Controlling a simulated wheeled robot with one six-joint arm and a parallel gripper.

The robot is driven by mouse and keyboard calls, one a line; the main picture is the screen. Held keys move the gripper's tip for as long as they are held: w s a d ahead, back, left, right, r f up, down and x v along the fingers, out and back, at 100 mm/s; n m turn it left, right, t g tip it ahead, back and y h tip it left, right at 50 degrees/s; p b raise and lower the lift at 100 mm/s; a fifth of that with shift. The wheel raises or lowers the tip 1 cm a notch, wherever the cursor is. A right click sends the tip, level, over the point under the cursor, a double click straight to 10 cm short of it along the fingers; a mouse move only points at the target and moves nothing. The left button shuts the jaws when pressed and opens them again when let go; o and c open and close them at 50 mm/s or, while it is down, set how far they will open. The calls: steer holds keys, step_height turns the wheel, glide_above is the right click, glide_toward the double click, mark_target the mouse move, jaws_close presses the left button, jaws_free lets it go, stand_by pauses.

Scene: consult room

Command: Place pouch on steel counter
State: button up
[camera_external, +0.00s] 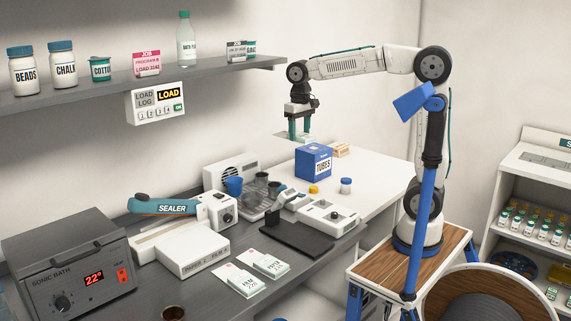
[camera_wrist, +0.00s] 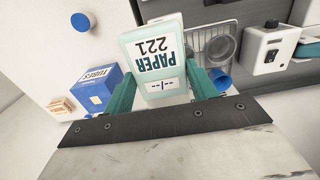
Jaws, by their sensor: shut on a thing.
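My gripper (camera_external: 300,138) is raised above the far part of the worktop, pointing down, and is shut on a pale teal and white pouch. In the wrist view the pouch (camera_wrist: 155,58) reads PAPER 221 upside down, between the two teal fingers of my gripper (camera_wrist: 165,90). In the external view only a small pale part of it shows at the fingertips. The grey steel counter (camera_external: 207,290) runs along the wall at the lower left of the external view, well to the left of my gripper.
Two flat pouches (camera_external: 268,263) lie on the grey counter beside a dark pad (camera_external: 300,238). A white box, the sealer (camera_external: 170,205) and the sonic bath (camera_external: 80,270) crowd it. A blue TUBES box (camera_external: 314,163) stands on the white worktop (camera_external: 382,178). A shelf (camera_external: 100,98) overhangs the left.

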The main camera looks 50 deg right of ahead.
steer(key=s+a, duration=0.5)
steer(key=a, duration=0.8)
steer(key=s+a, duration=0.4)
steer(key=a, duration=0.9)
steer(key=s+a+f, duration=0.3)
steer(key=s+a, duration=1.4)
steer(key=s, duration=0.3)
steer(key=shift+n, duration=0.4)
steer(key=f, duration=1.1)
steer(key=w+f, duration=0.1)
steer(key=f, duration=0.5)
steer(key=shift+d+f, duration=0.1)
glide_above(213, 300)
steer(key=shift+w+d+f, duration=0.1)
steer(key=shift+f, duration=2.35)
steer(key=shift+f, duration=0.1)
